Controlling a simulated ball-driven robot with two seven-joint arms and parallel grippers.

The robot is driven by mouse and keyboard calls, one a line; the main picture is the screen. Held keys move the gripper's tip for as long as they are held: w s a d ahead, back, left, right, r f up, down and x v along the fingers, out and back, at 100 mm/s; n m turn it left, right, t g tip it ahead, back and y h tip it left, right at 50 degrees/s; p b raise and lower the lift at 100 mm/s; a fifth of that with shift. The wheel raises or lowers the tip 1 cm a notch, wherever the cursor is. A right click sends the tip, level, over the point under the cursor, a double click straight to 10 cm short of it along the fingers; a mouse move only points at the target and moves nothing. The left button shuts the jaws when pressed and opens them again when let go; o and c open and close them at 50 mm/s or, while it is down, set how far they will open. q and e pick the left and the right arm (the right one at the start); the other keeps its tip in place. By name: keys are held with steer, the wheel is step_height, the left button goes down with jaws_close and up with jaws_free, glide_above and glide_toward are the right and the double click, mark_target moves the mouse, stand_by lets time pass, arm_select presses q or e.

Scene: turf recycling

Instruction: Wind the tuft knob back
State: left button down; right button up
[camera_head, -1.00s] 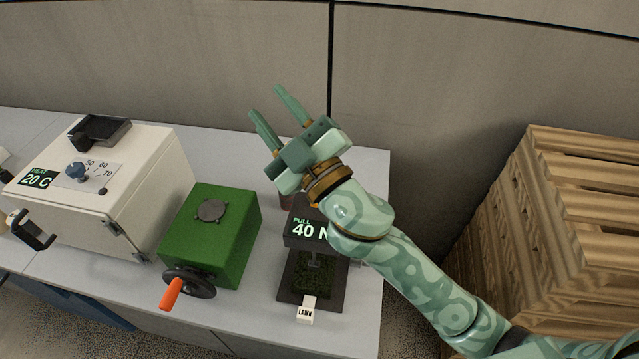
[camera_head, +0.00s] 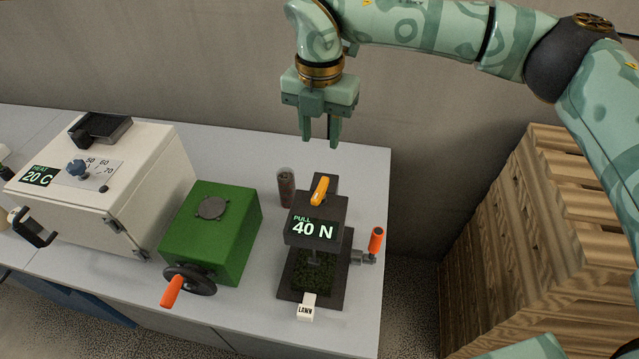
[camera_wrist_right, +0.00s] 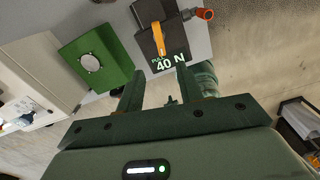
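The dark pull tester (camera_head: 333,206) stands on the bench with a "PULL 40 N" display. A yellow-orange knob (camera_head: 320,190) sits on its top, and an orange-handled crank (camera_head: 375,241) is on its right side. I cannot tell for sure which is the tuft knob. In the right wrist view the knob (camera_wrist_right: 157,37) and crank handle (camera_wrist_right: 204,14) both show. A green turf patch (camera_head: 314,274) lies under the tester's head. My right gripper (camera_head: 321,138) is open and empty, above and behind the yellow-orange knob, fingers pointing down. Its fingers (camera_wrist_right: 171,75) are apart in the wrist view. My left gripper is not in view.
A green box (camera_head: 211,234) with a dark crank wheel stands left of the tester, and a white heater box (camera_head: 105,190) is further left. A small cylinder (camera_head: 286,187) stands close behind the tester. Wooden pallets (camera_head: 540,220) are at the right. A "LAWN" tag (camera_head: 306,307) is in front.

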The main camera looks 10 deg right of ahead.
mark_target(320, 189)
step_height(320, 189, down, 14)
steer(key=shift+a+f+p, duration=0.1)
steer(key=shift+f+p, duration=0.1)
steer(key=shift+p, duration=0.15)
jaws_close()
